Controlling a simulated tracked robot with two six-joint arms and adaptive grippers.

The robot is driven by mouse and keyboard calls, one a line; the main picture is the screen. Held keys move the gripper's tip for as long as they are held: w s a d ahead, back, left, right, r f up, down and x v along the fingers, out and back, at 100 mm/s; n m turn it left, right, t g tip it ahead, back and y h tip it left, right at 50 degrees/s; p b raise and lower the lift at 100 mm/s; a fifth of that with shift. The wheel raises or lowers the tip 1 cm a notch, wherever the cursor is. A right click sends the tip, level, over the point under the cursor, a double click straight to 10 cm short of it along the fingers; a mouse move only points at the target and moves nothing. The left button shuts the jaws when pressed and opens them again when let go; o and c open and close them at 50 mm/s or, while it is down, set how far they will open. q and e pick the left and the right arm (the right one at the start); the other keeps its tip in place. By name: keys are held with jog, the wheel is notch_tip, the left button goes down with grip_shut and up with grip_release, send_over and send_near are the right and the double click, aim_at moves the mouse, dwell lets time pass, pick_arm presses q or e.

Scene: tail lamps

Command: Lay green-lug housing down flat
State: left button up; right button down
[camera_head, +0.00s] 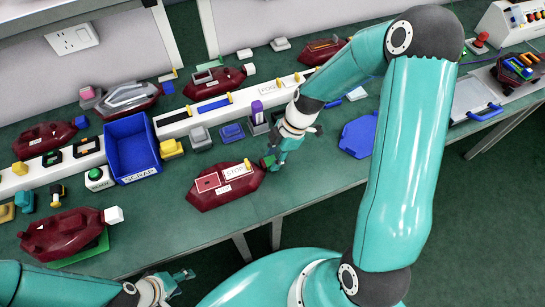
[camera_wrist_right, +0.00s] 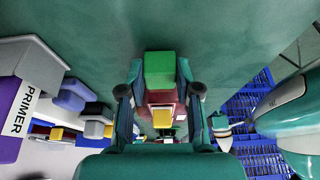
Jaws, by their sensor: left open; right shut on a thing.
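The dark red green-lug housing (camera_head: 237,190) is at the table's front edge in the head view, its broad face with a STOP label and a red panel turned up. I cannot tell whether its whole underside touches the table. My right gripper (camera_head: 270,161) is shut on its right end at the green lug. In the right wrist view the green lug (camera_wrist_right: 160,70) sits between the fingers of the gripper (camera_wrist_right: 160,92), with red housing and a yellow part behind it. My left gripper (camera_head: 184,276) is open and empty, in front of the table edge.
A blue SCRAP bin (camera_head: 131,148) stands to the left. Other dark red housings lie around, one at the front left (camera_head: 66,234) on a green pad. A purple PRIMER bottle (camera_head: 257,111) stands behind the gripper. Bare table lies left of the held housing.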

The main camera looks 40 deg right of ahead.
jog(key=c, duration=0.8)
grip_release()
jog(key=shift+f, duration=0.1)
jog(key=v, duration=1.2)
jog(key=shift+b, duration=0.3)
jog(key=shift+s, duration=0.15)
